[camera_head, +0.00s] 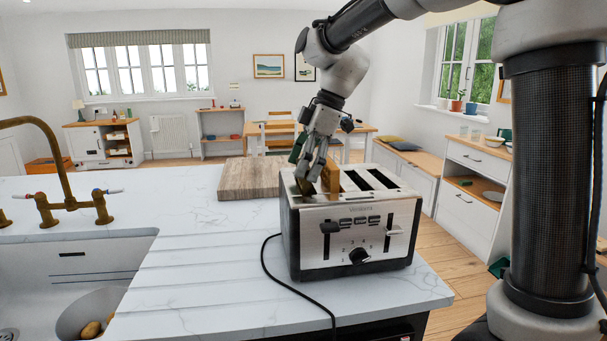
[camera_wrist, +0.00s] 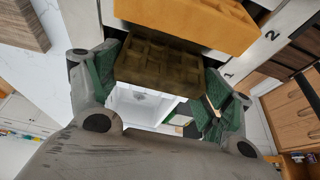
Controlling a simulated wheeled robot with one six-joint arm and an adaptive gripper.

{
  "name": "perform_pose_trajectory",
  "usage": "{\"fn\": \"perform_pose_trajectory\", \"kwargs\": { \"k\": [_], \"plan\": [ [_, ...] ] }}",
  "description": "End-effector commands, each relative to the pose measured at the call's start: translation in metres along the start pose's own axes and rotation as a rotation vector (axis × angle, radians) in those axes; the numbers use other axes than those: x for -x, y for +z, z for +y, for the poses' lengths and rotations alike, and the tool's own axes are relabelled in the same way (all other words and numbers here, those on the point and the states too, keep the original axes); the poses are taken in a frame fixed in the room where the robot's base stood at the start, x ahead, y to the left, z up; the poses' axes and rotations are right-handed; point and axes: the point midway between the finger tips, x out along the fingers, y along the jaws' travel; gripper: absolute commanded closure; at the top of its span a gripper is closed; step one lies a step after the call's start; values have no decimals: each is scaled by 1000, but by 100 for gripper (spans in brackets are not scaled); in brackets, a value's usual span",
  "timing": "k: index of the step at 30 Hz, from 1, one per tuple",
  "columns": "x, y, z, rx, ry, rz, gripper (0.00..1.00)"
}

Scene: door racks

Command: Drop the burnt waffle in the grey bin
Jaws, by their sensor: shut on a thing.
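The burnt waffle (camera_wrist: 160,68) is dark brown with a grid pattern. In the wrist view it sits between the green pads of my gripper (camera_wrist: 158,88), which is shut on it. In the head view my gripper (camera_head: 308,172) points down at the left slot of the toaster (camera_head: 345,232), and the dark waffle (camera_head: 303,186) shows low between the fingers. Its lower part is hidden, so I cannot tell whether it is clear of the slot. A golden waffle (camera_head: 331,176) stands up from the toaster just right of it. I cannot make out a grey bin in either view.
A wooden board (camera_head: 248,178) lies behind the toaster on the white counter (camera_head: 190,250). A black cord (camera_head: 275,280) runs over the counter. A sink (camera_head: 85,315) with a brass tap (camera_head: 65,175) is at left. The counter left of the toaster is mostly clear.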

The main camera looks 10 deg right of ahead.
Motion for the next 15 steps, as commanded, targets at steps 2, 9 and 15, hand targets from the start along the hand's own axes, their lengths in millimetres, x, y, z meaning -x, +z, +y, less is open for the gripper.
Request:
{"fn": "perform_pose_trajectory", "kwargs": {
  "k": [2, 9, 15],
  "plan": [
    [10, -4, 0, 2, 3, 1, 44],
    [57, -24, 1, 2, 5, 2, 44],
    [87, -36, 1, 1, 3, 1, 44]
  ]
}}
